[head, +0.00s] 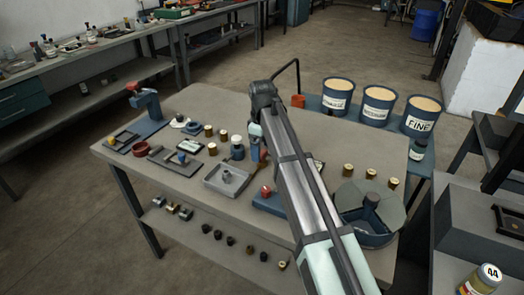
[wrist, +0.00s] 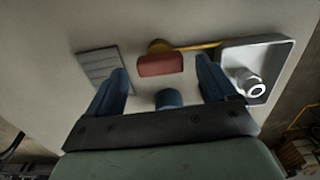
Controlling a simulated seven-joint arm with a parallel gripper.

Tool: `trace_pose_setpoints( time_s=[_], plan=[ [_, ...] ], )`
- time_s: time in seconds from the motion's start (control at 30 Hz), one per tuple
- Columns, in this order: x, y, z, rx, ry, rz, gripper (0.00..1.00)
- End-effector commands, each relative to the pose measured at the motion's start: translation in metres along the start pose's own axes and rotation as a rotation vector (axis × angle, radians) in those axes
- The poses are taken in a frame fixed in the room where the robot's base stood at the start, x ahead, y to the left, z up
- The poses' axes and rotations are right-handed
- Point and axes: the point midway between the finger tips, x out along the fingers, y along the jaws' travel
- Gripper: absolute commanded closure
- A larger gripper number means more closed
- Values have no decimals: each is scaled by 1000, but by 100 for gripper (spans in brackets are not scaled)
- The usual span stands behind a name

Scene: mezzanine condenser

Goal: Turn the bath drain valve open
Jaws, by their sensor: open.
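My gripper (wrist: 161,76) is open, with its two blue fingers apart and nothing held between them. In the wrist view a red block-like handle (wrist: 160,65) with a yellow part (wrist: 198,46) behind it lies between and beyond the fingertips; I cannot tell the remaining gap. A pale shallow tray with a round metal fitting (wrist: 255,87) is to its right. In the head view the grey tray (head: 212,184) sits mid-table, and a red piece (head: 266,190) shows beside my arm. I cannot tell for sure which part is the drain valve. My arm hides part of this area.
A ribbed grey plate (wrist: 100,64) is left of the red handle. Several small jars stand on the bench, and a round blue-grey vessel (head: 368,228) is at its right end. Three labelled tubs, one marked FINE (head: 421,117), stand behind.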

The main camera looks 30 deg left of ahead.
Motion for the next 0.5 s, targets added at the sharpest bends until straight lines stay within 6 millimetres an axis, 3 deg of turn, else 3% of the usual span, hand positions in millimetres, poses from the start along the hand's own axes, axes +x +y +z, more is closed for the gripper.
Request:
trace_pose_setpoints(
  time_s=[0.5],
  plan=[
    [-96,1,-1,-1,1,2,15]
  ],
)
